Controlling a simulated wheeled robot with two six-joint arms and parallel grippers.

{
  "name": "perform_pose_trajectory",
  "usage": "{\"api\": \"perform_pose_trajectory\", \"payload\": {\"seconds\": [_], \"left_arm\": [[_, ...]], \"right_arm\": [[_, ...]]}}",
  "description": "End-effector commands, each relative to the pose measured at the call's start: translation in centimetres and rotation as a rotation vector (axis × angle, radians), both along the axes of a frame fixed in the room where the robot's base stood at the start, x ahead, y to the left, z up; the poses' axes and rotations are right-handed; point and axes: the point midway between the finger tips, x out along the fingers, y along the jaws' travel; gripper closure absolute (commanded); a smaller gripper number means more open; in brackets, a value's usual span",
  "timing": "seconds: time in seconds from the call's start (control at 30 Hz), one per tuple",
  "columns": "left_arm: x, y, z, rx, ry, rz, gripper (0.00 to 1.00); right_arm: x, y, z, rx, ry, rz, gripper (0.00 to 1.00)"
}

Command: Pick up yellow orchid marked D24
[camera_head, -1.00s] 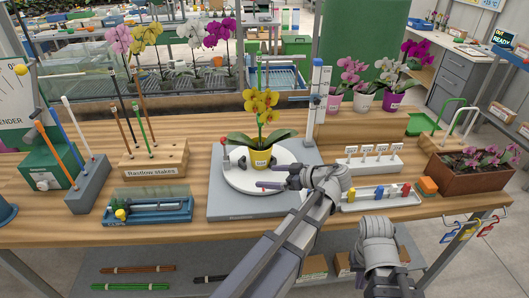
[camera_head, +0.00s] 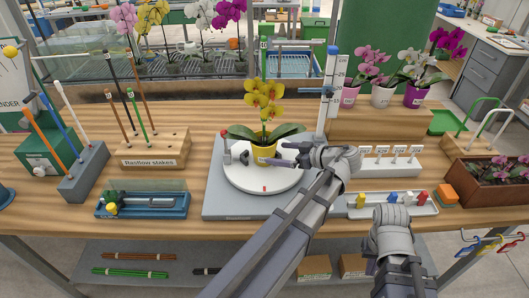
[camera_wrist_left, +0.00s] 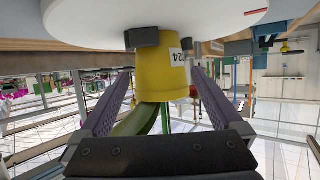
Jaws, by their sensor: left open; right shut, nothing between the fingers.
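The yellow orchid (camera_head: 264,101) stands upright in a yellow pot (camera_head: 264,152) on a white round turntable (camera_head: 240,180). Grey blocks sit on the turntable around the pot. My left gripper (camera_head: 281,154) is at the pot's right side, at about pot height. In the left wrist view, which is upside down, the yellow pot (camera_wrist_left: 160,70) carries a label ending in "24". The open fingers of my left gripper (camera_wrist_left: 162,84) lie on either side of the pot, with gaps visible. My right arm is low at the right; its fingers do not show.
A white ruler post (camera_head: 329,90) stands behind right of the turntable. A rack of white tags (camera_head: 385,163) and a tray of coloured pieces (camera_head: 375,208) lie right of my left arm. Potted orchids (camera_head: 382,95) stand behind. A stake block (camera_head: 155,149) is at left.

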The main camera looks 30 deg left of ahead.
Motion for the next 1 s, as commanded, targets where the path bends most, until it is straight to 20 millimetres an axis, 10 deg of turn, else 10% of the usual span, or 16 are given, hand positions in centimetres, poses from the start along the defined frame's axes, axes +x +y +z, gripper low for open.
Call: {"api": "perform_pose_trajectory", "payload": {"seconds": [0.77, 1.0], "left_arm": [[0.6, 4.7, -2.4, -0.001, -0.001, -0.003, 0.0], [0.6, 4.7, -2.3, -0.001, -0.001, -0.003, 0.24]], "right_arm": [[0.0, 0.0, -2.3, 0.0, 0.0, 0.0, 1.0], [0.0, 0.0, -2.3, 0.0, 0.0, 0.0, 1.0]]}}
